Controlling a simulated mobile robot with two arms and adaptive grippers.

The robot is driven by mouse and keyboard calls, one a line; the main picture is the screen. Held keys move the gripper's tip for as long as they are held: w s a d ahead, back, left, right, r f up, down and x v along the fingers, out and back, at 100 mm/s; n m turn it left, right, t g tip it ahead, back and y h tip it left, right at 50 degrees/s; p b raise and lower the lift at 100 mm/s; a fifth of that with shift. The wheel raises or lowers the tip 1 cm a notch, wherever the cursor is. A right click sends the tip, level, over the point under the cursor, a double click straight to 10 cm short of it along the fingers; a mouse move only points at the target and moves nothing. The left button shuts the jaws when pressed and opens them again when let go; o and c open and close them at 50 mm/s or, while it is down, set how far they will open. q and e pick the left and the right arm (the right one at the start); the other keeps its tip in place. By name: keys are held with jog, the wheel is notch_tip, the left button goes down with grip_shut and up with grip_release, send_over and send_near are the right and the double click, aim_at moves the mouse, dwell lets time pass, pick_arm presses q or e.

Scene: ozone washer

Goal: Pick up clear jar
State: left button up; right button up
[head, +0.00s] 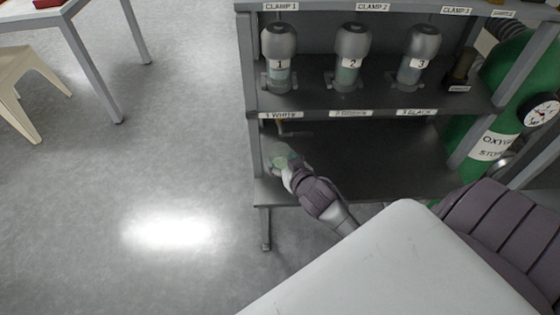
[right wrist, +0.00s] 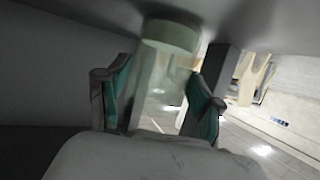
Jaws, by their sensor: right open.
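A clear jar (head: 276,154) is at the left end of the lower shelf, under the label "1 WHITE". My right gripper (head: 287,172) is at the jar and partly covers it. In the right wrist view the jar (right wrist: 152,85) is see-through with a pale green end (right wrist: 172,36). It stands between the two teal-padded fingers of my open right gripper (right wrist: 160,92). Whether either pad touches the jar I cannot tell. My left gripper is in neither view.
Three grey-capped bottles (head: 279,58) stand on the shelf above, with a dark small item (head: 460,72) to their right. A green oxygen cylinder (head: 492,125) stands right of the rack. The lower shelf (head: 390,165) is bare right of my gripper. Open floor lies left.

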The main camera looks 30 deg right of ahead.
jog(key=shift+x, duration=0.9)
jog(key=shift+c, duration=0.2)
jog(key=c, duration=0.8)
jog(key=shift+c, duration=0.4)
jog(key=shift+r, duration=0.15)
